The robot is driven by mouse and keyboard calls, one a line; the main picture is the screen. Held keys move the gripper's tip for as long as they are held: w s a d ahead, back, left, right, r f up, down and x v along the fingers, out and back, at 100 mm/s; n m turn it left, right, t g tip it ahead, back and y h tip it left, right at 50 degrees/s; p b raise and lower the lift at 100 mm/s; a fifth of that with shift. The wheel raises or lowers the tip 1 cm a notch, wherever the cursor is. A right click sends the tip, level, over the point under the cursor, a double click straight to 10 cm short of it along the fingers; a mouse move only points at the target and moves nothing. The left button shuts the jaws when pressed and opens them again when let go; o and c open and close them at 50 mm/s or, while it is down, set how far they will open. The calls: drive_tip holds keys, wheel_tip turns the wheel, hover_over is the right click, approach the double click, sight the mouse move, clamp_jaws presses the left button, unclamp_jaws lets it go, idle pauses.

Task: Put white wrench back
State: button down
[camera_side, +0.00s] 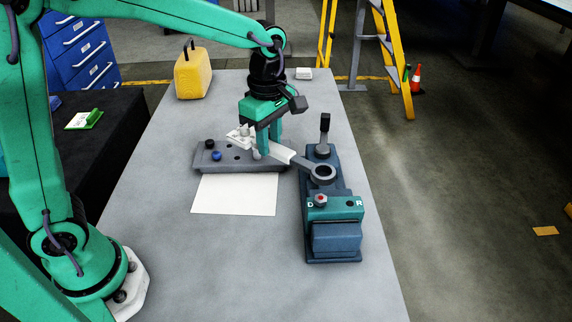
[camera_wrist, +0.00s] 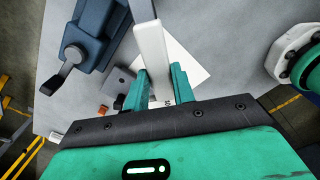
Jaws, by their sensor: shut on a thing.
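The white wrench (camera_side: 285,154) has a pale handle and a dark grey ring end (camera_side: 323,172). My gripper (camera_side: 268,150) is shut on its handle, above the right part of the grey block (camera_side: 210,166). The ring end appears over the blue jig unit (camera_side: 336,237); I cannot tell whether it touches. In the wrist view the white handle (camera_wrist: 152,55) runs between my two green fingers, and the ring end is out of the picture. The handle's far end is partly hidden behind the fingers in the side view.
The block carries a black knob (camera_side: 210,143) and a blue knob (camera_side: 216,155). The jig unit has an upright black-topped lever (camera_side: 325,128) close to the wrench. A white sheet (camera_side: 235,195) lies before the block. A yellow case (camera_side: 192,75) stands at the back left.

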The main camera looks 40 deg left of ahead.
sight(277, 219)
drive_tip(key=shift+f, duration=0.1)
wheel_tip(277, 219, down, 11)
drive_tip(key=s+d+m, duration=0.1)
drive_tip(key=d+m, duration=0.1)
drive_tip(key=m, duration=0.8)
drive_tip(key=shift+d+f, duration=0.15)
drive_tip(key=shift+d, duration=0.2)
drive_tip(key=shift+f, duration=3.45)
drive_tip(key=c, duration=1.1)
unclamp_jaws()
